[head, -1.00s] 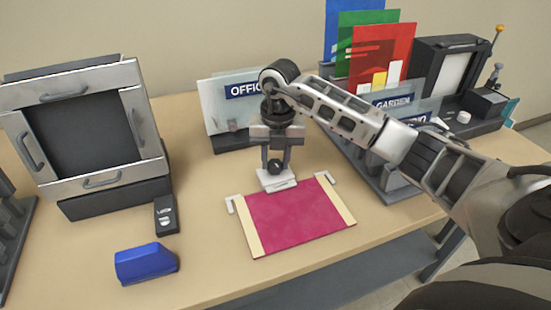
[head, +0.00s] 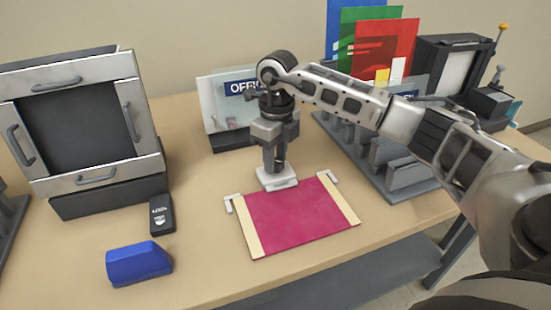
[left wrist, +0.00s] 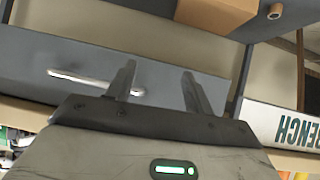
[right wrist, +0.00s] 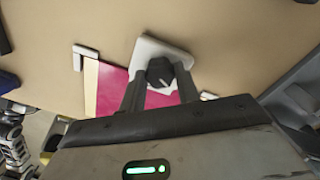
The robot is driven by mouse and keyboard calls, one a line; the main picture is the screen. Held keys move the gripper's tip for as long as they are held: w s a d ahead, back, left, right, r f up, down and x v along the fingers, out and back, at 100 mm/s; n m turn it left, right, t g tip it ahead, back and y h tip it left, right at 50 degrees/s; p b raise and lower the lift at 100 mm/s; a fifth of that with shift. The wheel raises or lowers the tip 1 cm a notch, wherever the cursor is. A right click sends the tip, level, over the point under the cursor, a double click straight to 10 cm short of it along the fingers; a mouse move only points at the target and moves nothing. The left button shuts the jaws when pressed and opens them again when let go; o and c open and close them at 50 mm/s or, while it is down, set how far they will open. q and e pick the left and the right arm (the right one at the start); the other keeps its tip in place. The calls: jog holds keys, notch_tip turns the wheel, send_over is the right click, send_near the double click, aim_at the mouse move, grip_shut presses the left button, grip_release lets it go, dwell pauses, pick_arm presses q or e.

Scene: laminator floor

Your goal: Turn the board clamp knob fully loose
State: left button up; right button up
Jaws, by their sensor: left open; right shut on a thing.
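The board clamp (head: 277,184) is a pale block at the back edge of a crimson board (head: 296,216) with cream side strips. Its dark round knob (right wrist: 161,71) shows in the right wrist view, between the fingers of my right gripper (right wrist: 160,85). In the head view, that gripper (head: 273,162) points straight down over the clamp, and its fingers hide most of the knob. It is shut on the knob. My left gripper (left wrist: 158,80) is open and empty in the left wrist view, facing a grey panel with a pale handle; it is not in the head view.
A framed machine (head: 82,125) with handles stands at the left. A black remote-like thing (head: 162,216) and a blue block (head: 139,263) lie before it. The front table is mostly clear.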

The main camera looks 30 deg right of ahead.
aim_at(276, 159)
jog(key=n+b, duration=0.1)
jog(key=n, duration=0.4)
jog(key=shift+n, duration=0.3)
dwell(0.4)
jog(key=o, duration=1)
jog(key=r, duration=1.6)
jog(key=shift+w+d, duration=0.2)
jog(key=shift+w, duration=0.05)
